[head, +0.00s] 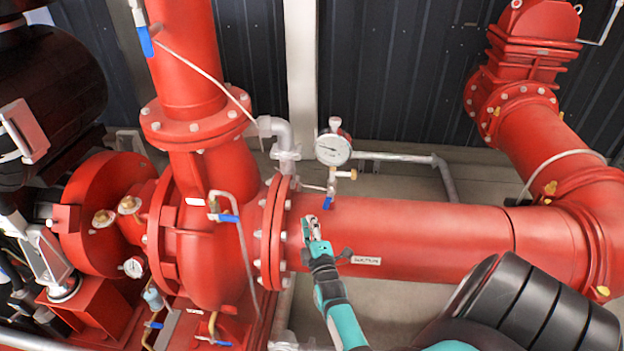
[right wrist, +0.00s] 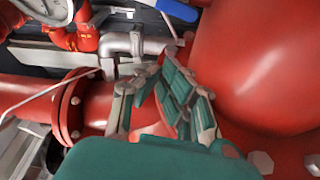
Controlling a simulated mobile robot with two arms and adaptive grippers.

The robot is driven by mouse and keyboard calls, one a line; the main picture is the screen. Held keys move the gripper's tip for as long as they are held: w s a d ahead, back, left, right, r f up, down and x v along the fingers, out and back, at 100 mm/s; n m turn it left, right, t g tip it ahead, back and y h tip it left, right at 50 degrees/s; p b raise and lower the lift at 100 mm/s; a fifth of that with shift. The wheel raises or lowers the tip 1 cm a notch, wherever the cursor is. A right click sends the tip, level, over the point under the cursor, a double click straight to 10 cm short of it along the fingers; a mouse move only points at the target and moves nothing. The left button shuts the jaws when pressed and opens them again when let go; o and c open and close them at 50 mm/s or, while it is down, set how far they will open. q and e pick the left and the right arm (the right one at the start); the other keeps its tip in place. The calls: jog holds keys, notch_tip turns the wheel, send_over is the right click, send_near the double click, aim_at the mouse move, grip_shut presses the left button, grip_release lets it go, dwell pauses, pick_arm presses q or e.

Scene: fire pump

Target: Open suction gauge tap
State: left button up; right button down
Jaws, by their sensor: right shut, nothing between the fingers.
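My right gripper (head: 311,224) is shut and empty in front of the pipe, slightly below and left of the blue handle, with a visible gap. In the right wrist view my closed teal fingers (right wrist: 180,98) fill the middle. A blue handle (right wrist: 178,9) is cut off at that view's top edge; I cannot tell which tap it belongs to. My left gripper is out of view.
A bolted red flange (head: 276,235) stands close left of my right gripper. The pump casing has another blue-handled valve (head: 228,218). A grey pipe (head: 405,158) runs behind the gauge. A gauge dial (right wrist: 48,8) is partly cut off in the right wrist view.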

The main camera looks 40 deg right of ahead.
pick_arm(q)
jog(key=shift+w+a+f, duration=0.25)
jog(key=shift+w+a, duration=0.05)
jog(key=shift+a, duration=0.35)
pick_arm(e)
jog(key=shift+v, duration=1.15)
jog(key=shift+w+a, duration=0.15)
